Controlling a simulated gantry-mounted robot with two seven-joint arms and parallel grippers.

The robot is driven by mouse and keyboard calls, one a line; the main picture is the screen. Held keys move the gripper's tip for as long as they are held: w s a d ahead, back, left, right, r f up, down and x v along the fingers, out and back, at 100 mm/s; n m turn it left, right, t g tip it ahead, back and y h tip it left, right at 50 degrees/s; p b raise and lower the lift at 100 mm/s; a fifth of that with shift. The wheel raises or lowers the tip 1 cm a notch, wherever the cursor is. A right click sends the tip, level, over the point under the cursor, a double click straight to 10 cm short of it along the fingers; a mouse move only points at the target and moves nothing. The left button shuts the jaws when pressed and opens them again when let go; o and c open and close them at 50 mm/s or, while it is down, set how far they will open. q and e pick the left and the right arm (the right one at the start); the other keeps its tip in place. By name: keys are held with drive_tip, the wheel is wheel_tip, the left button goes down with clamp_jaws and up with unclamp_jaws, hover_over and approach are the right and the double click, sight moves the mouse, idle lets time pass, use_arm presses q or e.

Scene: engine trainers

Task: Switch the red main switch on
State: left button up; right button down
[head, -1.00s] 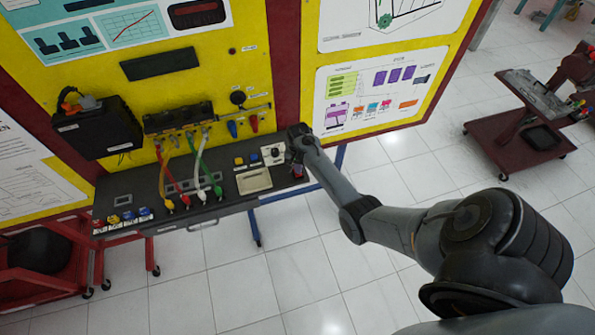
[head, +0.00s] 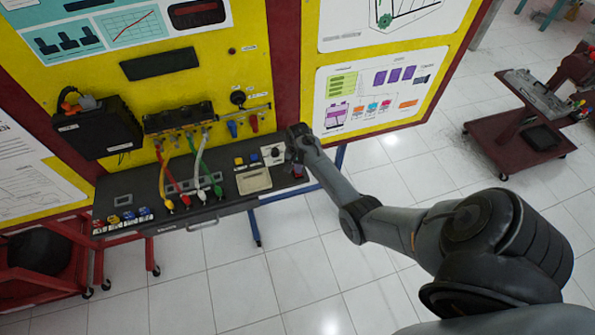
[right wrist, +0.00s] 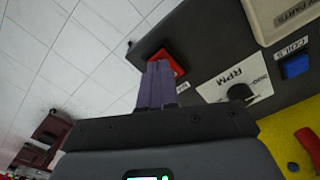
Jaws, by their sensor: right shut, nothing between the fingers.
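The red main switch (right wrist: 167,60) shows in the right wrist view near the corner of the dark control panel (right wrist: 205,30). My right gripper (right wrist: 157,68) is shut and empty, and its purple fingertips overlap the lower part of the switch in that view. I cannot tell whether they touch it. In the head view my right gripper (head: 297,171) is at the right end of the panel (head: 130,188), and the arm hides most of the switch. The switch's on or off position cannot be made out. My left gripper is not in view.
A white RPM plate with a black knob (right wrist: 240,91) and a blue button (right wrist: 295,66) sit beside the switch. Colored cables (head: 200,170) plug into the panel further left. A red cart (head: 525,140) stands at the far right. The floor in front is clear.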

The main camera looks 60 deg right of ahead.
drive_tip(key=shift+f, duration=0.4)
idle(0.5)
drive_tip(key=shift+f+b, duration=0.5)
drive_tip(key=shift+b, duration=0.05)
idle(0.3)
wheel_tip(320, 180, up, 3)
drive_tip(key=p, duration=0.3)
drive_tip(key=shift+r, duration=0.15)
wheel_tip(320, 180, up, 4)
drive_tip(key=p, duration=0.4)
drive_tip(key=shift+p, duration=0.4)
drive_tip(key=shift+f, duration=0.2)
